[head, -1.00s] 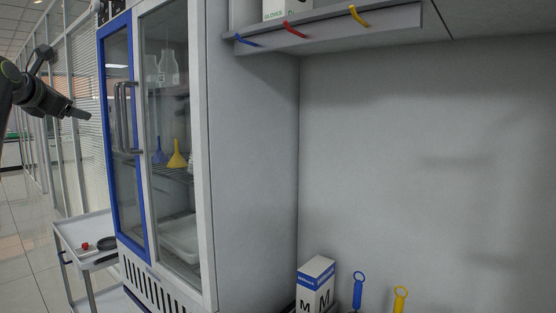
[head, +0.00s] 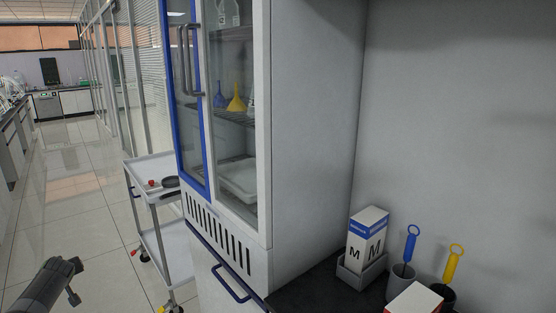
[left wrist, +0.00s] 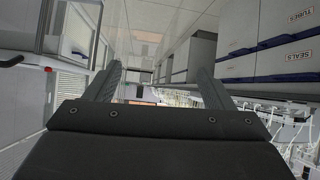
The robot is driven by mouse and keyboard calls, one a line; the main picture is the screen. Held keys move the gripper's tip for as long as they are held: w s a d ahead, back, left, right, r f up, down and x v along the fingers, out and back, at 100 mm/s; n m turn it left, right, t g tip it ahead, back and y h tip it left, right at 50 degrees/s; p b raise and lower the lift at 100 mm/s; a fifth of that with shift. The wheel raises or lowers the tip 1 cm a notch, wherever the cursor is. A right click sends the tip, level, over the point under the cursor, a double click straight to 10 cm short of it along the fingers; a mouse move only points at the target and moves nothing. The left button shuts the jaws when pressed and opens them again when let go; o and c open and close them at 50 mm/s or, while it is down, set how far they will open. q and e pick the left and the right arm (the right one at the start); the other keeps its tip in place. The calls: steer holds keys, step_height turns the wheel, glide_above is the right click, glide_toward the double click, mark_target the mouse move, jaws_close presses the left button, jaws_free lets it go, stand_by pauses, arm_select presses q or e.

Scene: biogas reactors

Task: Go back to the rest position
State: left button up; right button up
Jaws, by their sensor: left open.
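My left gripper (left wrist: 158,82) is open in the left wrist view. Its two fingers stand well apart with nothing between them. Part of my left arm shows at the lower left of the head view, over the tiled floor and clear of the cart and cabinet. My right gripper is in neither view.
A glass-door cabinet (head: 262,150) with a blue frame stands in the middle. A white cart (head: 150,170) stands left of it. A box marked M (head: 367,236) and blue (head: 411,243) and yellow (head: 454,264) handled tools stand at the right. The floor (head: 85,215) at left is open.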

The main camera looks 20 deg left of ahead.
arm_select(q)
steer(key=s+a+f+m+g, duration=0.15)
steer(key=s+f+m, duration=0.35)
steer(key=s, duration=0.8)
steer(key=s+a+f+m+g, duration=0.15)
steer(key=s+f+m, duration=0.35)
steer(key=s, duration=0.7)
steer(key=s+a+f+m, duration=0.2)
steer(key=s+f+m, duration=0.3)
steer(key=s, duration=0.8)
steer(key=s+d+f+n+g+h, duration=0.1)
steer(key=s+d+f+h, duration=0.1)
steer(key=d+f, duration=0.85)
steer(key=s+d+f+h, duration=0.2)
steer(key=s+d+f, duration=0.1)
steer(key=d+f, duration=0.8)
steer(key=d+f+n+h, duration=0.1)
steer(key=d+f, duration=0.4)
steer(key=d, duration=1.3)
steer(key=d+f+n+h, duration=0.1)
steer(key=d+f+h, duration=0.2)
steer(key=d, duration=1.5)
step_height(320, 180, down, 2)
steer(key=shift+h, duration=0.3)
